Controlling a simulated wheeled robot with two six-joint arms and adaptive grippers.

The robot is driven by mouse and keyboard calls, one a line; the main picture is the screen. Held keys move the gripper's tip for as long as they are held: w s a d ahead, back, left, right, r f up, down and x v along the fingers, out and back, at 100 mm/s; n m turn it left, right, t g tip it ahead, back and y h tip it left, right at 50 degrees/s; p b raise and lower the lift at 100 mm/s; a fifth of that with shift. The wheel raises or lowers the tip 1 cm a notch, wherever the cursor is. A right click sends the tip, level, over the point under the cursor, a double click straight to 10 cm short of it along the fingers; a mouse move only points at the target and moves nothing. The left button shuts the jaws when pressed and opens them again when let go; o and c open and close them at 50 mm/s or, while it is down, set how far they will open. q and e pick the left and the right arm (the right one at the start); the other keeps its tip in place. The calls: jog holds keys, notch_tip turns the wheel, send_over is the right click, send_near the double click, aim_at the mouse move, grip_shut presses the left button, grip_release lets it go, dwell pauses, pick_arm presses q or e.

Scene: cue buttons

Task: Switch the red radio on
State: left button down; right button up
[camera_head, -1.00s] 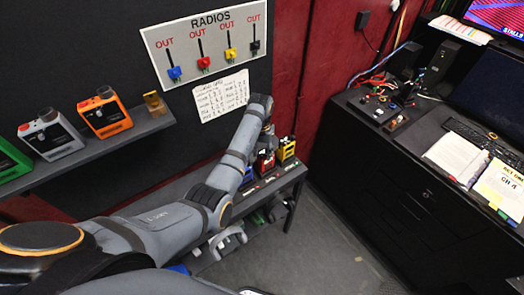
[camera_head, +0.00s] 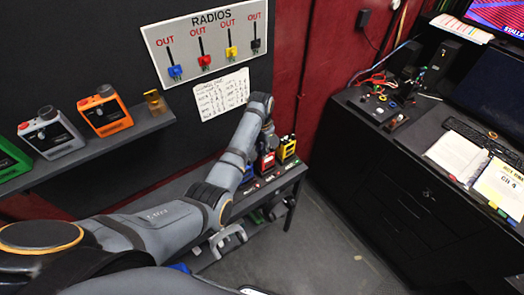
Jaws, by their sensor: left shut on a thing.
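The red radio (camera_head: 265,162) stands on a low dark shelf (camera_head: 273,182) below the wall board, between a blue radio and a yellow radio (camera_head: 287,148). My left arm reaches in from the left and bends down at the red radio. My left gripper (camera_head: 268,144) is at the top of the red radio, shut on it. The arm and the small size hide the exact part held, and the radio's switch cannot be made out. My right gripper is not in view.
A wall board (camera_head: 208,42) marked RADIOS has coloured tags under OUT labels. An upper shelf (camera_head: 100,148) at left holds an orange radio (camera_head: 104,112), a grey one (camera_head: 50,133) and a green one. A black desk (camera_head: 400,190) stands at right. The floor between is open.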

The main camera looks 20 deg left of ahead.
pick_arm(q)
jog(key=shift+m, duration=0.3)
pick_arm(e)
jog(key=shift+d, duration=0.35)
pick_arm(q)
jog(key=c, duration=1.3)
grip_release()
jog(key=shift+r, duration=0.15)
notch_tip(320, 180, up, 7)
jog(key=shift+r, duration=0.15)
